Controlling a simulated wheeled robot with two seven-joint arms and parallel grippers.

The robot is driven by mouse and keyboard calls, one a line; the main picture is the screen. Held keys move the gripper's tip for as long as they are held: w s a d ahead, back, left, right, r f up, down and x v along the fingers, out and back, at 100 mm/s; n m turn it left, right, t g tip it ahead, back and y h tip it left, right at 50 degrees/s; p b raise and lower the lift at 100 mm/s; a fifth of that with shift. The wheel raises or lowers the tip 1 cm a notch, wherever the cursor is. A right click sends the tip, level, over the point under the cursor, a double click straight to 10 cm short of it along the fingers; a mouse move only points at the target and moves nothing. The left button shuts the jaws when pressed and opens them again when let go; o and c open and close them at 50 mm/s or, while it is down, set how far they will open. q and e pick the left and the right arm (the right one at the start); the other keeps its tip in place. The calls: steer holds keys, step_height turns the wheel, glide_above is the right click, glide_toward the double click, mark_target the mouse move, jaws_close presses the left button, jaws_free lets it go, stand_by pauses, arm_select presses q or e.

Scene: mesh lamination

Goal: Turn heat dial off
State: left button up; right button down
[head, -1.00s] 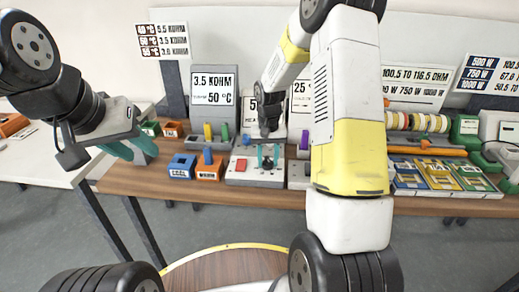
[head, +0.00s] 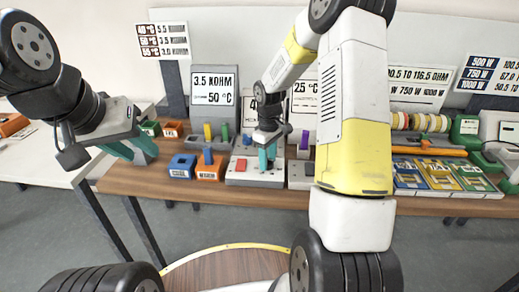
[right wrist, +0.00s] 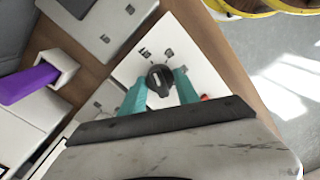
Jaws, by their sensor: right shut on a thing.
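The heat dial is a dark round knob (right wrist: 159,80) on a white panel (right wrist: 140,58) with small printed marks around it, seen in the right wrist view. My right gripper (right wrist: 160,90) has its teal fingers on both sides of the knob and is shut on it. In the head view the right gripper (head: 267,158) is down at the white panel box (head: 247,177) on the table, and its fingers hide the knob there.
A red button (head: 241,165) is on the panel left of the right gripper. Blue (head: 182,167) and orange (head: 210,172) bins stand left of it. A purple piece (right wrist: 30,85) sits in a nearby holder. Coloured trays (head: 440,177) stand to the right.

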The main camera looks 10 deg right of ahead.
steer(key=shift+n, duration=0.7)
steer(key=c, duration=0.9)
jaws_free()
steer(key=shift+r, duration=0.1)
step_height(320, 180, up, 8)
steer(key=shift+f, duration=0.2)
